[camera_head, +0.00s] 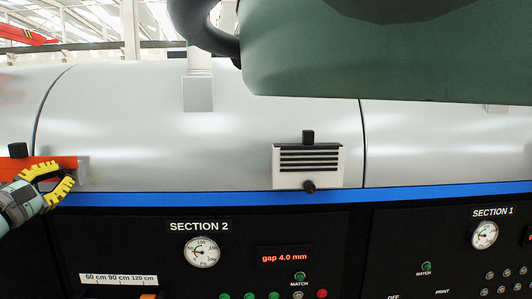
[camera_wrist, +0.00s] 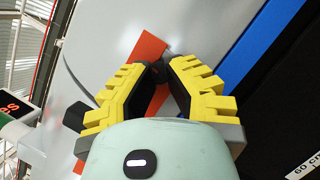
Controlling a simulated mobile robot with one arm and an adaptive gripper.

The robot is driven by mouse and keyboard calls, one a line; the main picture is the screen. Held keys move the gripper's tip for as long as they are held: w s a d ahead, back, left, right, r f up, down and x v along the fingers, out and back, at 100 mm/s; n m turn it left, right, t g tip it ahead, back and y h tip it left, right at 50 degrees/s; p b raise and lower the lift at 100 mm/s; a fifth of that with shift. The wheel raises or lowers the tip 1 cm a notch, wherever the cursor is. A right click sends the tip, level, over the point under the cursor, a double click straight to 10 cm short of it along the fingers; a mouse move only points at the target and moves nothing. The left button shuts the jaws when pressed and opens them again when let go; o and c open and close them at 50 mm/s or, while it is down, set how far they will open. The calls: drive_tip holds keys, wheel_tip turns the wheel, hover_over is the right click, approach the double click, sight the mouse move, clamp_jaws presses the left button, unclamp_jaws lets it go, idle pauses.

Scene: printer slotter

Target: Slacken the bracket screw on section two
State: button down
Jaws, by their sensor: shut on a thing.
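An orange bracket (camera_head: 18,168) with a black block (camera_head: 18,150) on top sits on the silver drum at the left of the head view. It also shows behind my fingers in the wrist view (camera_wrist: 148,48). My gripper (camera_head: 74,172) is at this bracket, with its yellow fingers closed in. In the wrist view the fingertips (camera_wrist: 166,72) meet around a small dark part of the bracket, probably its screw, mostly hidden by the fingers. The panel right of it reads SECTION 2 (camera_head: 199,226).
A white slotted bracket (camera_head: 334,180) with black knobs stands on the drum to the right. A blue rail (camera_head: 220,198) runs below. The black panel holds a gauge (camera_head: 201,252), a red display reading gap 4.0 mm (camera_head: 284,257) and several buttons. A green body covers the upper right.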

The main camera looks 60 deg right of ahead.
drive_tip(key=shift+w+f, duration=0.1)
drive_tip(key=shift+f, duration=0.05)
drive_tip(key=c, duration=0.8)
unclamp_jaws()
drive_tip(key=shift+c, duration=0.2)
drive_tip(key=v, duration=1.2)
